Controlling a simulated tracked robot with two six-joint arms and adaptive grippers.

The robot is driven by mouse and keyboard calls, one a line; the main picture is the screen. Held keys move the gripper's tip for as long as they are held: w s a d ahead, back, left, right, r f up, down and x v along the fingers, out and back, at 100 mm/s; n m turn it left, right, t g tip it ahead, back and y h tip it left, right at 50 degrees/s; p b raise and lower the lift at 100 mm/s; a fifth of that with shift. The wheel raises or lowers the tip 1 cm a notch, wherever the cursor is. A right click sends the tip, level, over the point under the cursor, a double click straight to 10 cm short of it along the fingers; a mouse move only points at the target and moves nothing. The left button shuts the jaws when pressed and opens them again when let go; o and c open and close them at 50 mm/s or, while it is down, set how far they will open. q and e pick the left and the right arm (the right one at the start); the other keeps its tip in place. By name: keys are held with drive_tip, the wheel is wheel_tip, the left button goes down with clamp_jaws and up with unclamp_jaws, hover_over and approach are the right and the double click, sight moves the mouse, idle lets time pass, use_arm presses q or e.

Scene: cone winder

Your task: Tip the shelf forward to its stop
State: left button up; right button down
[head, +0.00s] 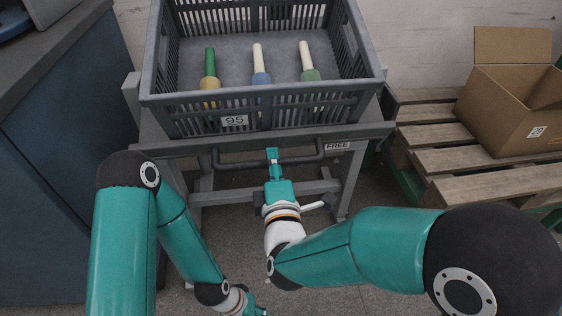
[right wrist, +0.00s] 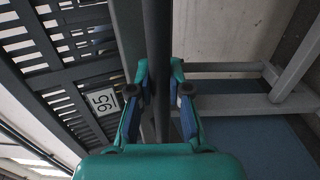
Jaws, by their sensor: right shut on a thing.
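The grey shelf (head: 185,147) is a steel frame with a front lip that carries a slatted grey crate (head: 190,128) marked 95. A dark bar handle (head: 237,164) runs below the front lip, beside a FREE label (head: 338,146). My right gripper (head: 272,156) is shut on the bar near its middle. In the right wrist view the bar (right wrist: 158,50) passes between the fingers of the right gripper (right wrist: 161,88). My left gripper (head: 252,308) is low at the bottom edge, partly cut off, away from the shelf.
Three tubes with coloured bases stand in the crate, one green (head: 210,62) and two cream (head: 259,57). A blue-grey cabinet (head: 75,120) stands at left. A wooden pallet (head: 425,133) with an open cardboard box (head: 500,105) lies at right. Some floor is clear before the shelf.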

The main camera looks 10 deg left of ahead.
drive_tip(key=shift+f, duration=0.85)
use_arm(q)
drive_tip(key=shift+f, duration=0.45)
use_arm(e)
drive_tip(key=shift+f, duration=0.1)
drive_tip(key=c, duration=1.1)
unclamp_jaws()
drive_tip(key=shift+w, duration=0.1)
